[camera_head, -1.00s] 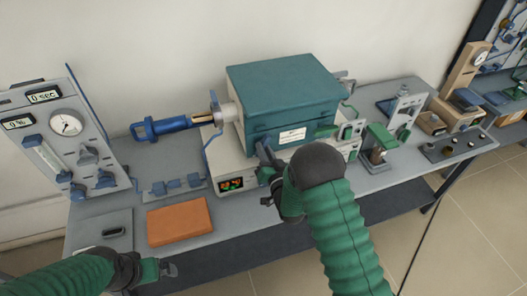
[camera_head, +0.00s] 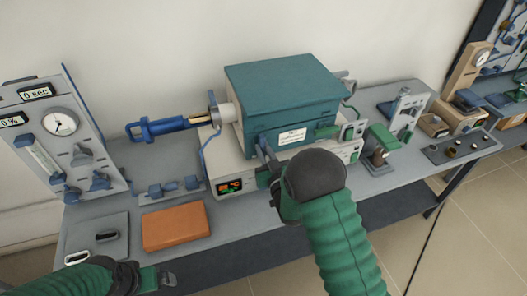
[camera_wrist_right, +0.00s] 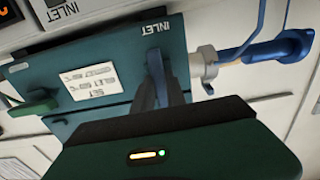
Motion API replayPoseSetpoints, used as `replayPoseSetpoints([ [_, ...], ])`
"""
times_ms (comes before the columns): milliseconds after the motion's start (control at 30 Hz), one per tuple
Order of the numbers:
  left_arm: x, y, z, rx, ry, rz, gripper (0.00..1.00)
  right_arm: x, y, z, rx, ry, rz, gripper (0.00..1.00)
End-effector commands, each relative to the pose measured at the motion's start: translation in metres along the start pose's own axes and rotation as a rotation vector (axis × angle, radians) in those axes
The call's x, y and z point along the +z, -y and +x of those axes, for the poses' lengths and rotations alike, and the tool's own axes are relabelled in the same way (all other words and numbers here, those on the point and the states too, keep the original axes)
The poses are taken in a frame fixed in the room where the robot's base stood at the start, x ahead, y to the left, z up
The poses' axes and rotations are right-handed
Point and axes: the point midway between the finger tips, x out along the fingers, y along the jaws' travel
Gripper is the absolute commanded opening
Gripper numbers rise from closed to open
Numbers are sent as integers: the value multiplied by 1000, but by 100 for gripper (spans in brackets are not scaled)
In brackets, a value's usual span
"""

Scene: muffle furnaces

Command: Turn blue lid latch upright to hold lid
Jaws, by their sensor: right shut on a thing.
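The teal furnace box with its lid (camera_head: 285,85) stands on the bench's middle. The blue latch (camera_wrist_right: 156,72) is a narrow strip on the teal front face, near the INLET marking in the right wrist view. It stands lengthwise between my right gripper's fingers (camera_wrist_right: 159,96), which are shut on it. In the head view my right gripper (camera_head: 268,162) is at the lower left of the furnace front, and my wrist hides part of it. My left gripper (camera_head: 168,281) is low at the left, away from the furnace; its jaw gap is unclear.
A blue-handled inlet tube (camera_head: 165,127) sticks out left of the furnace. An orange block (camera_head: 176,227) lies on the bench front. A gauge panel (camera_head: 55,140) stands at the left. A green-topped device (camera_head: 381,143) stands right of the furnace.

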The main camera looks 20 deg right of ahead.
Motion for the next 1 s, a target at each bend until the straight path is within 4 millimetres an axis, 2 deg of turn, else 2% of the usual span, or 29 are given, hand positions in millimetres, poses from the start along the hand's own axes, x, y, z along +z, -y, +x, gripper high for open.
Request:
replayPoseSetpoints([
  [233, 0, 0, 0, 0, 0, 0, 100, 0, 0, 0, 0, 2, -3, 0],
  [267, 0, 0, 0, 0, 0, 0, 100, 0, 0, 0, 0, 2, -3, 19],
  [400, 0, 0, 0, 0, 0, 0, 100, 0, 0, 0, 0, 1, -2, 37],
  [767, 0, 0, 1, 0, 0, 0, 100, 1, 0, -4, 0, 2, 0, 38],
  [867, 1, 0, 3, 0, 0, 0, 100, 1, 0, -18, 1, 2, 0, 38],
  [1000, 2, 0, 7, 0, 0, 0, 100, 3, 0, -55, 1, 4, 0, 38],
])
